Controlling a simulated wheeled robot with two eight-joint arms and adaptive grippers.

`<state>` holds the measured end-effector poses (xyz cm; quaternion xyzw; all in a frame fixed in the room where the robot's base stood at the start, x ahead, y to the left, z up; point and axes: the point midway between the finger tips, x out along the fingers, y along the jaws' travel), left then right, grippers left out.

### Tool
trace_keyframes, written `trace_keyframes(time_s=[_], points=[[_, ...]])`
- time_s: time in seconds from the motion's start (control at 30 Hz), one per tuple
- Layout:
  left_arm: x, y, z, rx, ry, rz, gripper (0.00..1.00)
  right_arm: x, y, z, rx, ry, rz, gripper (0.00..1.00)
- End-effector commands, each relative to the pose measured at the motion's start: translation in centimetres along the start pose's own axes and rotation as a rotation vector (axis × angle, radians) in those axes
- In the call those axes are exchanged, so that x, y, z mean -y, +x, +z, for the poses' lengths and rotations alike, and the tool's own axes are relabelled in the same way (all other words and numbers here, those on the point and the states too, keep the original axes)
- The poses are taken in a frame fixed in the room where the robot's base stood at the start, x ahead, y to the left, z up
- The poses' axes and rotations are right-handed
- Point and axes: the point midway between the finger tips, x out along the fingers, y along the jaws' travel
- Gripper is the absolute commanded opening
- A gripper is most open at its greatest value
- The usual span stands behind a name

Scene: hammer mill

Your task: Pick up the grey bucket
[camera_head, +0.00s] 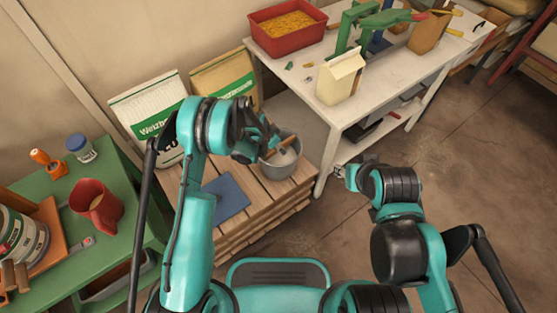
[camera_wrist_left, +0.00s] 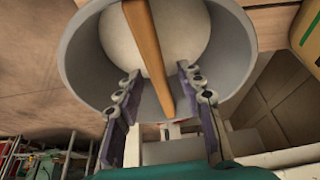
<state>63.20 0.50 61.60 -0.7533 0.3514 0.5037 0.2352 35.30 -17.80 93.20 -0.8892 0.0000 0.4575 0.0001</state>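The grey bucket (camera_head: 290,168) stands on the wooden pallet, close to the white table's front leg. A brown wooden bar (camera_wrist_left: 150,50) crosses the bucket's mouth; I cannot tell whether it is the handle or a separate stick. My left gripper (camera_head: 268,141) is at the bucket's rim. In the left wrist view its two fingers (camera_wrist_left: 162,105) are spread, with the bar between them and gaps on both sides. The bucket (camera_wrist_left: 85,60) fills the upper part there, with a pale round area inside. My right gripper (camera_head: 339,171) is away from the bucket, near the table leg; its fingers are too small to judge.
The pallet (camera_head: 262,208) also carries a blue flat item (camera_head: 227,193) and flour sacks (camera_head: 150,110) against the wall. The white table (camera_head: 385,95) holds a red tray (camera_head: 290,43) and a carton (camera_head: 340,80). A green bench (camera_head: 125,200) is at left. Floor at right is clear.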

Motion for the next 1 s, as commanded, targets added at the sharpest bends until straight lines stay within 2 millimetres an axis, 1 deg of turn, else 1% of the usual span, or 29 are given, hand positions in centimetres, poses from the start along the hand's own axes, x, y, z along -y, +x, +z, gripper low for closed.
trace_keyframes(time_s=[0.03,0.07,0.27,0.37,0.4,0.43,0.83,1.0], points=[[0.0,0.8,0.1,0.0,0.0,0.0,0.38,0.0,0.4,0.3,0.0,0.0,0.0,0.4],[0.0,0.9,0.0,0.0,0.0,0.0,0.38,0.0,0.4,0.3,0.0,0.0,0.0,0.4],[0.0,0.8,-0.1,0.0,-0.001,0.0,0.38,0.0,0.3,0.2,0.0,0.0,0.0,0.4],[0.0,0.8,-0.1,0.0,-0.001,0.0,0.14,0.0,0.3,0.2,0.0,0.0,0.0,0.4],[0.0,0.8,-0.1,0.0,-0.001,0.0,0.04,0.0,0.3,0.2,0.0,0.0,0.0,0.4],[0.0,0.8,-0.1,0.0,-0.001,0.0,0.0,0.0,0.3,0.2,0.0,0.0,0.0,0.4],[0.0,0.6,-0.2,-0.002,-0.001,0.0,0.0,0.0,0.2,0.1,0.0,0.0,0.0,0.4],[0.0,-0.2,-0.5,-0.002,-0.001,0.0,0.0,0.0,-0.2,-0.2,0.0,0.0,0.0,0.4]])
